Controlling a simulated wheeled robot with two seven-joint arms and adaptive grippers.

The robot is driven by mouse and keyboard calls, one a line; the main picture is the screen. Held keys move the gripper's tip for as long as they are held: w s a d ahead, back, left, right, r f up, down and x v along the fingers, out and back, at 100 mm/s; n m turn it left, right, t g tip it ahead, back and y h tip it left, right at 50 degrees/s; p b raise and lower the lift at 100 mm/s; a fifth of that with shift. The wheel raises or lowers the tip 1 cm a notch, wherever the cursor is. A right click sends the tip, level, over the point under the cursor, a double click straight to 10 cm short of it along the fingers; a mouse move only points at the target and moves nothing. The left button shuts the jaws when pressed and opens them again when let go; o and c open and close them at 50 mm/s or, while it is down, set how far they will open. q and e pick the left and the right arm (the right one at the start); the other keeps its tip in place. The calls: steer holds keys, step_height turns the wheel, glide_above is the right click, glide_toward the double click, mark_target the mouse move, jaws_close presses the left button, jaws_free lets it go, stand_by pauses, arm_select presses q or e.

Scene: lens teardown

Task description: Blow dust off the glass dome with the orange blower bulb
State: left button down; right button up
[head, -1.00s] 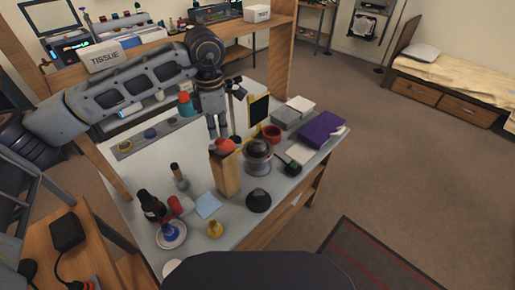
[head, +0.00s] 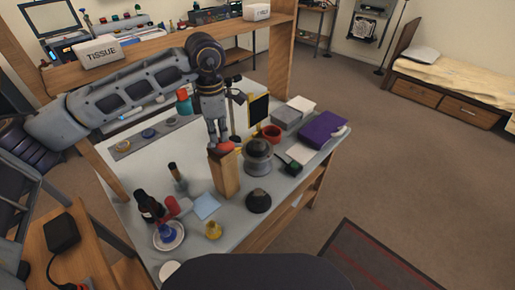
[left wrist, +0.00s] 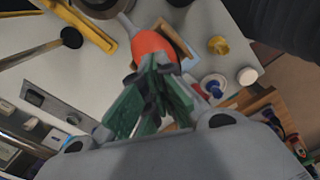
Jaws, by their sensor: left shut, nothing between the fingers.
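The orange blower bulb (head: 224,148) sits at the top of an upright wooden holder (head: 226,177) on the table; it also shows in the left wrist view (left wrist: 152,42). My left gripper (head: 217,143) points down with its fingers shut, its tips at the bulb's top and seemingly touching it. In the left wrist view the green finger pads (left wrist: 152,75) are together and cover the bulb's near edge. A grey round piece with a domed top (head: 258,150), perhaps the glass dome, stands right of the holder. Dust on it cannot be made out. My right gripper is not in view.
A red cup (head: 271,133) and a purple box (head: 318,131) stand to the right.

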arm_select(q)
steer(key=shift+f, duration=0.25)
steer(key=shift+r, duration=0.2)
steer(key=shift+r+p, duration=0.5)
steer(key=shift+r, duration=1)
steer(key=shift+r, duration=0.1)
steer(key=shift+r+p, duration=1.15)
steer(key=shift+r, duration=1.25)
